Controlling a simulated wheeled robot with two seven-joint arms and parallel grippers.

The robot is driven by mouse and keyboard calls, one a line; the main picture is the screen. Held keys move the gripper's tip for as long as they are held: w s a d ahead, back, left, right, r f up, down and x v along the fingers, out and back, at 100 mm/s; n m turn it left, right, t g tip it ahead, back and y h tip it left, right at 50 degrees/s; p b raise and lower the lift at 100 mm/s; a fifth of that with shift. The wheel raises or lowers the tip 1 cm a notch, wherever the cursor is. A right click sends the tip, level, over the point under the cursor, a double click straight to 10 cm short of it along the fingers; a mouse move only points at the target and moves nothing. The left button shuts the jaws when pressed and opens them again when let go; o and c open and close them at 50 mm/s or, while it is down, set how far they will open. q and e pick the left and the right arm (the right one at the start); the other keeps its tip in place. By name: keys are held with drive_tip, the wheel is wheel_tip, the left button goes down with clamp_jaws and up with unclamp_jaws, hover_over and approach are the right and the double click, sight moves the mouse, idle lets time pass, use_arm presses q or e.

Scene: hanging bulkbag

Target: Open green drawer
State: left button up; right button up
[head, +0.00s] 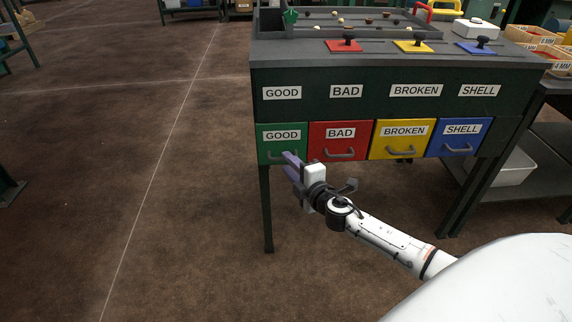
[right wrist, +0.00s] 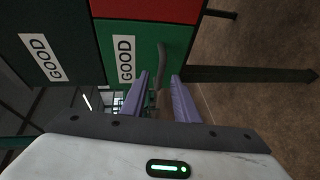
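The green drawer (head: 280,137), labelled GOOD, is at the left end of a row of drawers in the dark sorting bench. It looks closed, its front level with the others. My right gripper (head: 288,158) is at its lower edge, by the handle. In the right wrist view the green drawer (right wrist: 125,50) is turned sideways, and its grey handle (right wrist: 161,65) lies between the tips of the two purple fingers (right wrist: 160,85). The fingers are apart, with a gap around the handle. My left gripper is not in view.
The red drawer (head: 339,140), yellow drawer (head: 399,139) and blue drawer (head: 464,137) sit to the right in the same row. A bench leg (head: 267,208) stands below the green drawer. The floor in front and to the left is clear.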

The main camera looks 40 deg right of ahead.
drive_tip(key=shift+x, duration=1.25)
clamp_jaws()
drive_tip(key=shift+a, duration=0.1)
